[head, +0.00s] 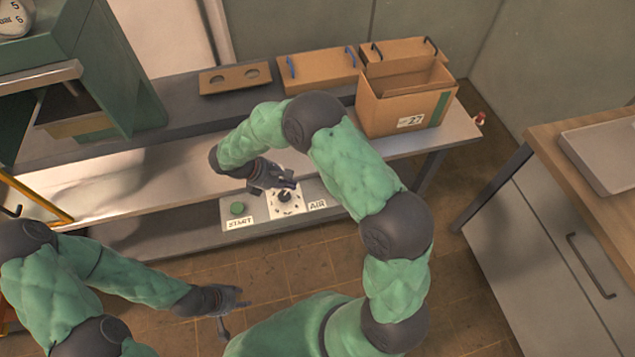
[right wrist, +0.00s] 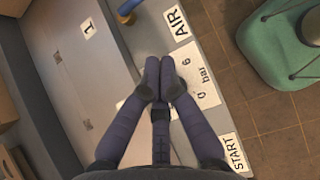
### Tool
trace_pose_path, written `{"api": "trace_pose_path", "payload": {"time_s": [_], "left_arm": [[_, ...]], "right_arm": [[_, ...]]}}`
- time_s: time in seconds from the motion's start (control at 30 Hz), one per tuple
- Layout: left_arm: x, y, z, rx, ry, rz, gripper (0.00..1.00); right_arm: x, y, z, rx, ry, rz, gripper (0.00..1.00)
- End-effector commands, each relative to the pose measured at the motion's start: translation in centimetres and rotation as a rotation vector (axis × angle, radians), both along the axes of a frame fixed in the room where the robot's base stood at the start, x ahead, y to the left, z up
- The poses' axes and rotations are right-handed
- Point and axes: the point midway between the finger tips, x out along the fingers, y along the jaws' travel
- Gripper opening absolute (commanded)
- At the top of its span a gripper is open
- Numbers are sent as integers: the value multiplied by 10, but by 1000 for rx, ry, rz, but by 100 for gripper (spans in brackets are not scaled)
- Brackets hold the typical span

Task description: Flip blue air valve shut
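A blue part with a brass-coloured piece (right wrist: 128,10), which looks like the air valve, shows only partly at the top edge of the right wrist view. I cannot tell its setting, and I cannot make it out in the head view. My right gripper (head: 288,182) is over the white dial plate (head: 297,204) with the dark knob (head: 284,197). In the right wrist view its fingertips (right wrist: 160,82) are together in front of the plate marked "bar". My left gripper (head: 236,312) is open and empty, low over the floor.
The panel has an AIR label (head: 317,204), a START label (head: 239,223) and a green button (head: 237,208). An open cardboard box (head: 400,105) stands on the bench behind my right arm. A wooden-topped cabinet (head: 560,150) is at the right.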

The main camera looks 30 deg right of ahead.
Motion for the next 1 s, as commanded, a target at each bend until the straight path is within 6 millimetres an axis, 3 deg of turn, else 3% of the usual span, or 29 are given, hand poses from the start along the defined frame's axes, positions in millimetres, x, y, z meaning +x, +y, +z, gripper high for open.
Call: {"api": "trace_pose_path", "payload": {"time_s": [0.27, 0.43, 0.9, 1.0], "left_arm": [[0, 0, -1, 0, 1, 0, 40], [0, 0, -6, 0, 0, 0, 40], [0, 0, -33, 0, 0, 0, 40], [0, 0, -38, 0, 0, 0, 40]], "right_arm": [[-1, -1, -2, 1, 1, -1, 0], [-3, -9, -14, 2, 2, -3, 0], [-17, -61, -81, 2, 4, -3, 0], [-20, -76, -83, 3, 0, -6, 0]]}}
